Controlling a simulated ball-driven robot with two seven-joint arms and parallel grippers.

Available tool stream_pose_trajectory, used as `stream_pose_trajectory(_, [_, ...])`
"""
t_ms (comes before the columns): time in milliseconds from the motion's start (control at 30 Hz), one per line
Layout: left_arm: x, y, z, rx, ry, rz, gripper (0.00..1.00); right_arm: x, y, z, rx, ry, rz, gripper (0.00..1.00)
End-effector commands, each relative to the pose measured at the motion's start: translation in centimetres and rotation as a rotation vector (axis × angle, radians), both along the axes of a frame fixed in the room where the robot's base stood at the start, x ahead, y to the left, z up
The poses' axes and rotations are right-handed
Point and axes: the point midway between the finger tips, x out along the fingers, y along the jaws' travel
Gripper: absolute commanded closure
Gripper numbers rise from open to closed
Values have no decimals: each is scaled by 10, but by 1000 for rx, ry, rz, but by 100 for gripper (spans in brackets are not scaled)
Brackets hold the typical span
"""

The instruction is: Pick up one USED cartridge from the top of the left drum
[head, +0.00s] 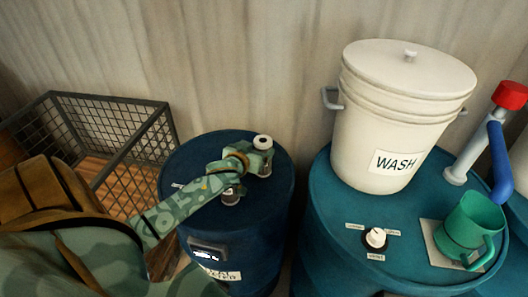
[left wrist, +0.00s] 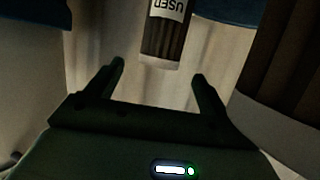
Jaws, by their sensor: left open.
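The left drum (head: 181,160) is dark blue and stands left of centre in the head view. My left gripper (head: 248,161), in green camouflage, is over its top. In the left wrist view my open left gripper (left wrist: 158,72) has nothing between its fingers. A dark cartridge (left wrist: 163,40) with a white label reading USED shows just beyond the fingertips, roughly in line with the gap. A second dark, pale-ended cylinder (left wrist: 285,65) is close at the right. In the head view a white-capped cartridge (head: 262,142) and a dark cartridge (head: 231,197) show beside the gripper, partly hidden by it.
A wire crate (head: 110,140) stands left of the drum. To the right, a blue drum top (head: 335,215) carries a white WASH bucket (head: 380,125), a knob (head: 375,237) and a green mug (head: 467,225). A red-capped pipe (head: 509,95) stands at the far right.

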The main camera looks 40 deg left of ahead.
Motion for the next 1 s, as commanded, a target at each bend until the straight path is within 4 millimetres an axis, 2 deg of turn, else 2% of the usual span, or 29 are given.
stream_pose_trajectory(100, [19,7,-9,2,1,0,20,2,0,-7,0,-2,0,64])
stream_pose_trajectory(300, [34,11,-12,0,0,1,20,15,1,-9,2,-22,-1,64])
stream_pose_trajectory(533, [68,21,-22,0,0,1,20,13,4,-20,6,-17,-2,64])
stream_pose_trajectory(667, [77,24,-25,1,1,0,20,12,9,-22,12,-16,-4,64])
stream_pose_trajectory(867, [77,24,-24,1,0,0,20,11,9,-22,13,-15,-4,64])
stream_pose_trajectory(1000, [77,24,-24,1,1,0,58,10,8,-22,12,-13,-3,64])
